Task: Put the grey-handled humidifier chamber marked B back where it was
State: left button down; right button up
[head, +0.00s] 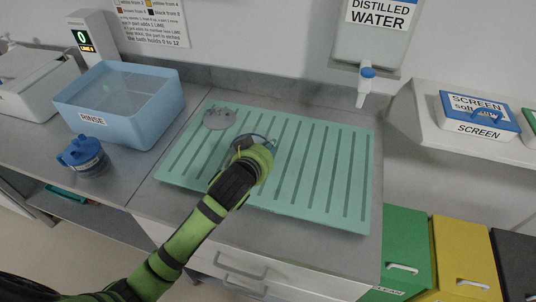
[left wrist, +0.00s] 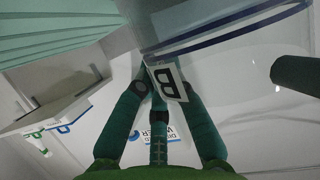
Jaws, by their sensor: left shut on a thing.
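My left gripper (head: 255,157) is over the middle of the green ribbed draining mat (head: 325,165). In the left wrist view, its fingers (left wrist: 165,80) are shut around a part bearing a white tag marked B (left wrist: 167,80). That tag belongs to the clear humidifier chamber (left wrist: 215,30), which has a dark blue line round it. In the head view only a grey edge of the chamber (head: 246,141) shows past my gripper; the rest is hidden. I cannot tell whether it touches the mat. My right gripper is not in view.
A flat grey piece (head: 219,118) lies on the mat's far left. A blue-lidded jar (head: 83,156) and the blue RINSE tub (head: 120,105) stand left of the mat. The distilled water tap (head: 366,85) hangs behind it. The mat's right half is clear.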

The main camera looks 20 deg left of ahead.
pick_arm(q)
notch_tip(320, 180, down, 3)
jog(key=shift+f, duration=0.2)
jog(key=shift+f, duration=0.2)
jog(key=c, duration=1.3)
grip_release()
jog(key=shift+s, duration=0.1)
jog(key=shift+s+r, duration=0.15)
jog(key=b+v, duration=0.1)
jog(key=v, duration=1)
jog(key=shift+s+r, duration=0.25)
jog(key=shift+s, duration=0.05)
